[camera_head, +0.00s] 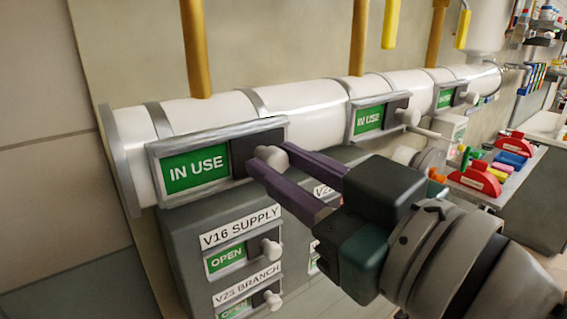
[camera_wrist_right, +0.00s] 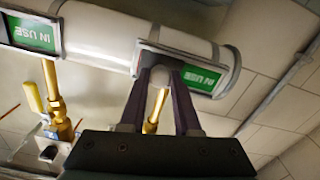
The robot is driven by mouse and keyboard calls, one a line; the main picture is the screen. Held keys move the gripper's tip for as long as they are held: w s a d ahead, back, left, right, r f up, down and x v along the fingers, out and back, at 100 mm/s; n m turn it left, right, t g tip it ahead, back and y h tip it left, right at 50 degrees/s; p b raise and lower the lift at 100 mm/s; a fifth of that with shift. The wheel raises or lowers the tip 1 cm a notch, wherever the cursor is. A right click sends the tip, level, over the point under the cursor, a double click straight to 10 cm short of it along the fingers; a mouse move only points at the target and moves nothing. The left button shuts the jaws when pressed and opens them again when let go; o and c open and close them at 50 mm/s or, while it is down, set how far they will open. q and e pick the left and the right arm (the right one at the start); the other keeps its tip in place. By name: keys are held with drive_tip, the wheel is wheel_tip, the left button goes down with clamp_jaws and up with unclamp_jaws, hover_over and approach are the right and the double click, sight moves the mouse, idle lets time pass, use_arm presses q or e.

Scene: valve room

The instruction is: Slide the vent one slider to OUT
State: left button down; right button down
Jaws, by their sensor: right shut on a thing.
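The nearest slider (camera_head: 245,150) is a dark plate with a pale round knob (camera_head: 271,154), in a grey frame on the white pipe. It stands at the right end of the frame, leaving a green IN USE sign (camera_head: 196,170) showing at the left. My right gripper (camera_head: 268,164) is shut on this knob with its two purple fingers. The right wrist view also shows the knob (camera_wrist_right: 161,76) between the fingertips. No label reading vent one shows, so I cannot tell its name from the frames. My left gripper is not in view.
Two more IN USE sliders (camera_head: 369,119) (camera_head: 446,98) sit farther along the pipe. Below is a grey cabinet (camera_head: 185,245) with OPEN sliders labelled V16 SUPPLY and V23 BRANCH. A shelf with red and coloured items (camera_head: 480,180) stands at the right. Yellow pipes (camera_head: 195,50) rise above.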

drive_tip(key=s+a, duration=0.1)
drive_tip(key=s+a+p, duration=0.1)
drive_tip(key=a, duration=0.1)
drive_tip(key=s+a, duration=0.1)
drive_tip(key=shift+s+a+p, duration=0.25)
drive_tip(key=shift+a+p, duration=0.1)
drive_tip(key=shift+a, duration=0.05)
drive_tip(key=shift+s+a, duration=0.15)
drive_tip(key=shift+a, duration=0.05)
drive_tip(key=c, duration=0.6)
unclamp_jaws()
drive_tip(key=shift+s, duration=0.1)
